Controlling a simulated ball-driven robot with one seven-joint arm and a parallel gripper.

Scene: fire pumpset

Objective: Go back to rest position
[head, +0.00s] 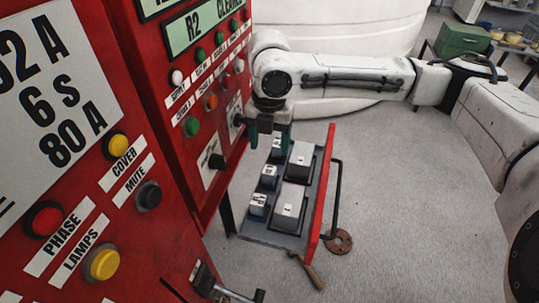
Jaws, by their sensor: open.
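My gripper (268,134) is at the centre of the head view, close beside the red control panel (165,95). It is open, and I see nothing held in it. Its fingers are dark with green parts and lie near a black knob (238,121) on the panel. I cannot tell whether they touch the knob. My white arm (355,80) reaches in from the right side. Part of the arm's near end is cut off by the right picture edge.
A dark tray (270,238) with several pale blocks and a red edge sits just below my gripper. A nearer red panel (85,190) with buttons fills the left. Grey floor (410,220) is open at centre right. A green box (463,40) stands at the back right.

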